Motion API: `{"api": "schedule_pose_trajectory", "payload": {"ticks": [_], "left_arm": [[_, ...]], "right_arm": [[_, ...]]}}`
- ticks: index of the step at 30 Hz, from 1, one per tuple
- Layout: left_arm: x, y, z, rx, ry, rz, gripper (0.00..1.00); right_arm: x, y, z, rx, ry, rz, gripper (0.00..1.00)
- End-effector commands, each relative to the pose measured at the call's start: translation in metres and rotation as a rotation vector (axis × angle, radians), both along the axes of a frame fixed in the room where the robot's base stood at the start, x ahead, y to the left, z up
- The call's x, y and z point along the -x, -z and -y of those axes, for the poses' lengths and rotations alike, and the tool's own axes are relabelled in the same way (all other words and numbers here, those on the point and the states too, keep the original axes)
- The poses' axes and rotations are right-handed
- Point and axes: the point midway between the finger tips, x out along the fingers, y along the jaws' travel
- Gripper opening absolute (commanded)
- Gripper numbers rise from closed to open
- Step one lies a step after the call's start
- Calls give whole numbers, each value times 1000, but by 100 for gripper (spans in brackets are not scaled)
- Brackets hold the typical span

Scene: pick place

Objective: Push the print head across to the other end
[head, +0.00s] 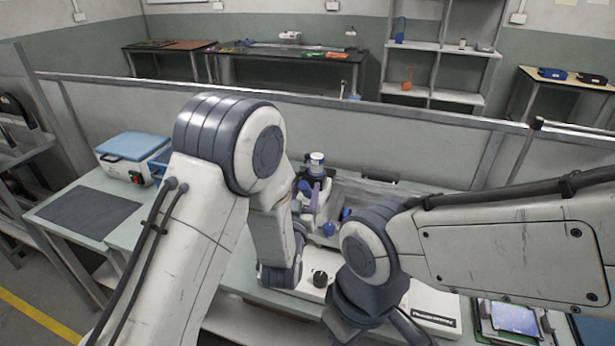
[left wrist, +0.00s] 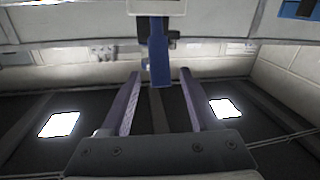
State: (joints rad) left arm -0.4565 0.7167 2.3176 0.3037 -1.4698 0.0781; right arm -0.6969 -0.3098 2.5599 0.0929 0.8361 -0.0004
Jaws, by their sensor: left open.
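In the left wrist view, a blue upright bar (left wrist: 159,62) hangs below a pale block (left wrist: 157,7); it looks like the print head. My left gripper (left wrist: 160,76) is open, one finger on each side of the bar, with gaps visible. In the head view my left gripper (head: 317,196) is over the bench beside a grey-framed machine (head: 405,190), and my arm covers much of it. The print head is hard to make out there. My right arm crosses in from the right; its gripper is hidden.
A blue-lidded white box (head: 135,157) stands on the bench at left, behind a dark mat (head: 88,215). A white box (head: 432,310) and a tablet-like device (head: 515,319) lie at front right. A low partition (head: 110,103) runs behind the bench.

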Motion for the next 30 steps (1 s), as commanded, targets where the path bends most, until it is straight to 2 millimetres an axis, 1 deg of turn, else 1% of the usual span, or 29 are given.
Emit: {"api": "schedule_pose_trajectory", "payload": {"ticks": [1, 3, 6, 9, 12, 19, 20, 21, 23, 24, 25, 30], "left_arm": [[-10, -2, 2, 1, -1, 0, 62], [-21, -2, 3, 0, 0, -1, 62], [-34, -2, 5, 0, -1, 0, 62], [-42, 0, 6, -1, -1, -1, 62], [-46, 0, 6, -1, -1, -1, 62], [-47, 0, 5, 0, -3, -1, 62], [-47, 0, 5, 0, -3, -1, 58], [-47, 0, 4, 0, -3, -1, 43], [-47, 0, 4, 0, -3, -1, 20], [-47, 0, 4, 0, -3, -1, 4], [-47, 0, 4, 0, -3, -1, 0], [-46, 0, 4, 0, -4, -1, 0]], "right_arm": [[0, -6, 0, 0, 0, 0, 0], [0, -9, 0, 0, 0, 0, 0], [0, -12, 0, 0, 0, 0, 0], [0, -14, 0, 0, 0, 0, 0], [0, -14, 0, 0, 0, 0, 0], [0, -14, 0, 0, 0, 0, 0], [0, -14, 0, 0, 0, 0, 0], [0, -14, 0, 0, 0, 0, 0], [0, -14, 0, 0, 0, 0, 0], [0, -14, 0, 0, 0, 0, 0], [0, -14, 0, 0, 0, 0, 0], [0, -14, 0, 0, 0, 0, 0]]}}
